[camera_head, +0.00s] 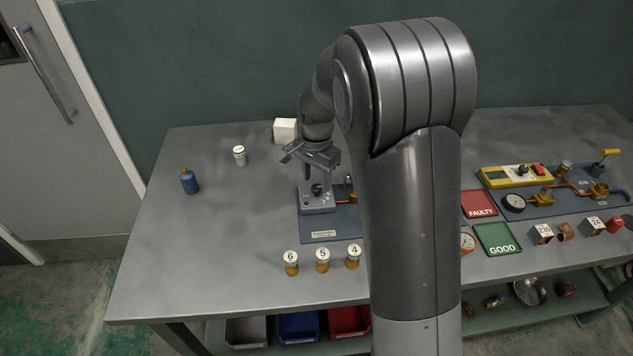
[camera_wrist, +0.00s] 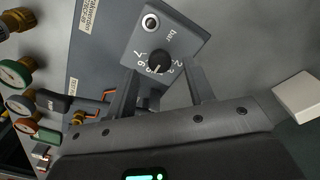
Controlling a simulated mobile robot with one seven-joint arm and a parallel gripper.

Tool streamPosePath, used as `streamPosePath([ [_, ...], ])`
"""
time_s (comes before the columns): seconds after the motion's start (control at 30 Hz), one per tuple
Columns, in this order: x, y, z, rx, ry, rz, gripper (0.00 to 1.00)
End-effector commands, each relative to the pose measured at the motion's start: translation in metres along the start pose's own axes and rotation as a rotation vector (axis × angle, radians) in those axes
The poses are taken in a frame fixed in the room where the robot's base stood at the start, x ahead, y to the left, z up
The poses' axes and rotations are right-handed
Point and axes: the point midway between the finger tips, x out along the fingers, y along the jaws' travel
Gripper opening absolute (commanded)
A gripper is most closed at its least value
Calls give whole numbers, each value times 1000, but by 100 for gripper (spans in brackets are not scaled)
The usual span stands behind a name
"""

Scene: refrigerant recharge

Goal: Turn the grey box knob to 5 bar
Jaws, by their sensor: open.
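The grey box (camera_head: 318,206) stands on a dark blue panel on the bench. Its black round knob (camera_head: 316,189) also shows in the wrist view (camera_wrist: 160,61), ringed by white numbers with "bar" printed beside it. A light mark shows on the knob's lower side in the wrist view, but the exact reading is too small to tell. My gripper (camera_wrist: 160,78) is open, pointing down over the box, one finger on each side of the knob. The fingers look apart from the knob; their exact height above it is unclear.
Capped brown fittings marked 6 (camera_head: 291,263), 5 (camera_head: 322,260) and 4 (camera_head: 353,257) stand in front. A white block (camera_head: 285,130), a white jar (camera_head: 239,156) and a blue bottle (camera_head: 189,181) stand left and behind. My arm hides the bench's middle.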

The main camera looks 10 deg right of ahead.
Motion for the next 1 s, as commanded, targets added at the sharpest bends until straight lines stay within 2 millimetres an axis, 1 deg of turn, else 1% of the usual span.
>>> streamPosePath([
  [0.03, -12, -1, 0, -1, 4, -5, 48],
  [0.2, -47, 0, 0, -1, 3, -3, 48],
  [0.3, -64, -1, 0, 0, 3, -4, 48],
  [0.4, -76, 0, 0, 0, 2, -2, 48],
  [0.57, -85, 0, 0, 0, 1, -2, 48],
  [1.0, -86, 0, 0, -1, 1, -2, 48],
])
